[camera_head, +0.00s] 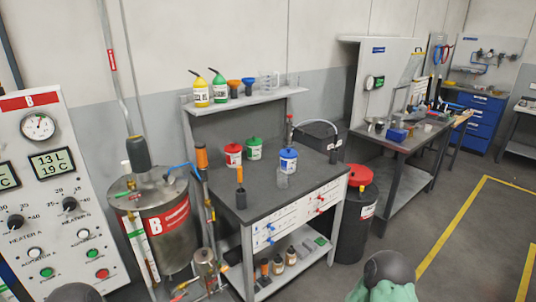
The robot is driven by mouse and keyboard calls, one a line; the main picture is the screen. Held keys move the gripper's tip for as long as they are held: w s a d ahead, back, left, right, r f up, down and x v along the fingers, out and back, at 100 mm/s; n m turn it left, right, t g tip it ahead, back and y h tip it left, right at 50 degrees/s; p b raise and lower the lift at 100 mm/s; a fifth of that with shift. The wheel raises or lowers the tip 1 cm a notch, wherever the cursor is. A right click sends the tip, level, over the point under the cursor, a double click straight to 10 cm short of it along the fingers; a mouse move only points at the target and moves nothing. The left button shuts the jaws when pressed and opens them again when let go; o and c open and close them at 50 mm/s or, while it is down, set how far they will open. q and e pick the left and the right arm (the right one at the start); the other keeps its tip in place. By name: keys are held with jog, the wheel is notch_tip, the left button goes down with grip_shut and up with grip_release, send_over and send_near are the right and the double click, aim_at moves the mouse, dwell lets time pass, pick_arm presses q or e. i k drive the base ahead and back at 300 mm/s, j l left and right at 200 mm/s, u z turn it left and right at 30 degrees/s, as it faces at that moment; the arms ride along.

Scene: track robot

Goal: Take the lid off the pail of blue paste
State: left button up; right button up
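The pail of blue paste (288,163) is a small white pail with a blue label. It stands upright on the dark top of the workbench (262,190), right of the middle. Its blue lid (288,153) sits on top. Neither gripper shows; only rounded dark parts of my arms reach in at the bottom edge, well in front of the bench and apart from the pail.
A red-lidded pail (233,157) and a green-lidded pail (254,150) stand left of the blue one. A steel tank (160,220) is left of the bench; a black bin (355,220) is right.

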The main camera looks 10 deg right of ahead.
aim_at(287, 153)
jog(key=i+l+u, duration=0.4)
jog(key=l+u, duration=0.15)
jog(key=l, duration=0.15)
jog(key=i+l+u, duration=0.15)
jog(key=l+u, duration=0.15)
jog(key=l, duration=0.15)
